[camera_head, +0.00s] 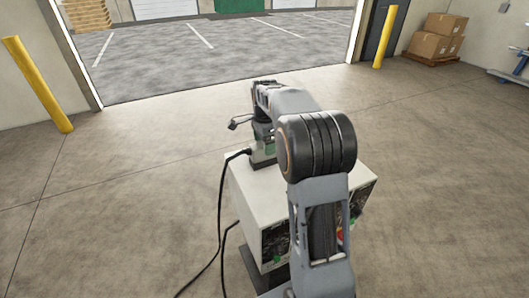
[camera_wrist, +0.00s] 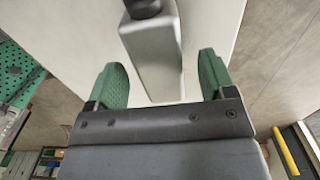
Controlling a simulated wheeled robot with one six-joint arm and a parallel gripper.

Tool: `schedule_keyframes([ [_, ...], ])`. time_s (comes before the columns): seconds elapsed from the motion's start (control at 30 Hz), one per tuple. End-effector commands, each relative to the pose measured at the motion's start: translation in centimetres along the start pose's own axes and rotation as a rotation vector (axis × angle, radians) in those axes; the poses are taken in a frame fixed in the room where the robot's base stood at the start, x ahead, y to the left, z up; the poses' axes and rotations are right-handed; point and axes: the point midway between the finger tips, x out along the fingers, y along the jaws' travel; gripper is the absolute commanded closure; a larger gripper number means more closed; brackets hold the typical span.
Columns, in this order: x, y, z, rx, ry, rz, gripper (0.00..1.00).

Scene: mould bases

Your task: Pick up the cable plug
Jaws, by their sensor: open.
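The cable plug is a light grey block with a black cable collar. In the wrist view the plug (camera_wrist: 155,55) stands between the two green fingers of my gripper (camera_wrist: 163,70), with a visible gap on each side. My gripper is open around it and does not appear to touch it. In the head view my gripper (camera_head: 262,138) is low over the back of a white cabinet top (camera_head: 245,182). The plug is mostly hidden by the gripper there; its black cable (camera_head: 222,190) runs from it over the cabinet's left edge to the floor.
A second black cable (camera_head: 226,235) leaves the cabinet's left side. Yellow posts (camera_head: 38,85) and (camera_head: 385,37) flank an open doorway. Cardboard boxes (camera_head: 437,37) stand at the back right. The concrete floor around the cabinet is mostly clear.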

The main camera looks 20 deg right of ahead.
Motion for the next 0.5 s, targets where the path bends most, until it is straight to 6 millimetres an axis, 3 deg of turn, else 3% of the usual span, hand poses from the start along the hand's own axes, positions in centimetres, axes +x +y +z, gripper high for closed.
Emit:
schedule_keyframes([
  [0.2,2.3,0.1,0.0,0.000,0.000,0.001,0.23],
  [0.5,2.7,0.1,0.0,0.000,0.000,-0.001,0.23],
])
